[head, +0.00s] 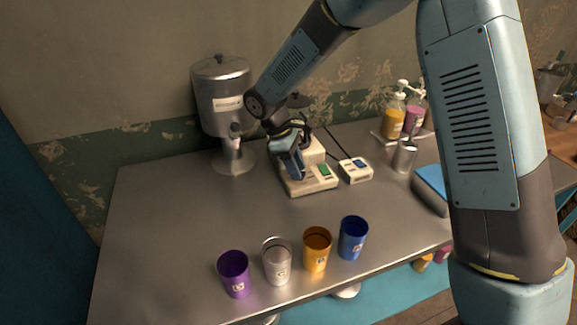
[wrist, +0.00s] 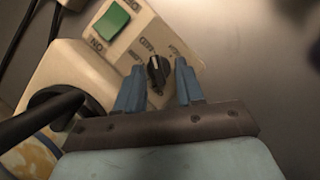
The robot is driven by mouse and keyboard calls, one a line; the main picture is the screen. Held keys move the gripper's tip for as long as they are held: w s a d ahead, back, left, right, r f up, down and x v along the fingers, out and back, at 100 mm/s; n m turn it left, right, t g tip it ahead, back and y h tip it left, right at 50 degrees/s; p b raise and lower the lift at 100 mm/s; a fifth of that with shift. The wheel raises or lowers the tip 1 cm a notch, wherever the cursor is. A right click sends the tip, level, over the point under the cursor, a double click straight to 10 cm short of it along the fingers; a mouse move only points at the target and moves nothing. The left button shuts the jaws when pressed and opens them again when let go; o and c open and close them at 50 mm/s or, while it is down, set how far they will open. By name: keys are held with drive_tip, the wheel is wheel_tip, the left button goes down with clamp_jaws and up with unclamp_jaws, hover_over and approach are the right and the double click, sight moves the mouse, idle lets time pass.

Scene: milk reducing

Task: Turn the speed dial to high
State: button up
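The speed dial (wrist: 158,71) is a small black knob on the cream base of the machine, with printed labels around it that are too blurred to read surely. My gripper (wrist: 160,82) is open, with one blue finger on each side of the dial in the wrist view. I cannot tell whether the fingers touch it. A green switch (wrist: 111,21) sits beside the dial on the same panel. In the head view the machine's base (head: 313,184) stands on the metal table, and my gripper (head: 290,165) hangs over its left part, hiding the dial.
A small white box (head: 355,170) with a cable stands right of the machine. A metal dispenser (head: 222,100) stands behind left. The table's left side (head: 150,230) is clear.

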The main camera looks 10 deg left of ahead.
drive_tip(key=v, duration=1.3)
drive_tip(key=shift+r, duration=0.3)
drive_tip(key=shift+a, duration=0.1)
